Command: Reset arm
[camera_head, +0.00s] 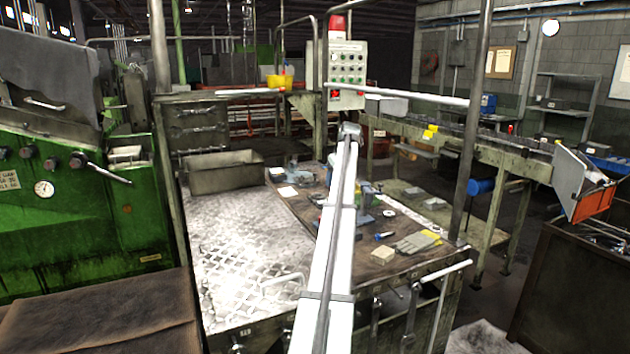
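A long white and grey beam (336,220) rises from the bottom centre toward the control box. It looks like part of my own arm, though I cannot be sure. It ends in a small grey cap in front of the workbench (240,230). No gripper fingers can be made out, so my gripper is not in view. The beam hides a strip of the workbench behind it.
Small parts and tools lie on the bench's right half; its metal left half is mostly clear. A metal bin (215,175) stands at the back. A green machine (80,215) is at left, a post (475,120) at right. A control box (346,68) stands behind.

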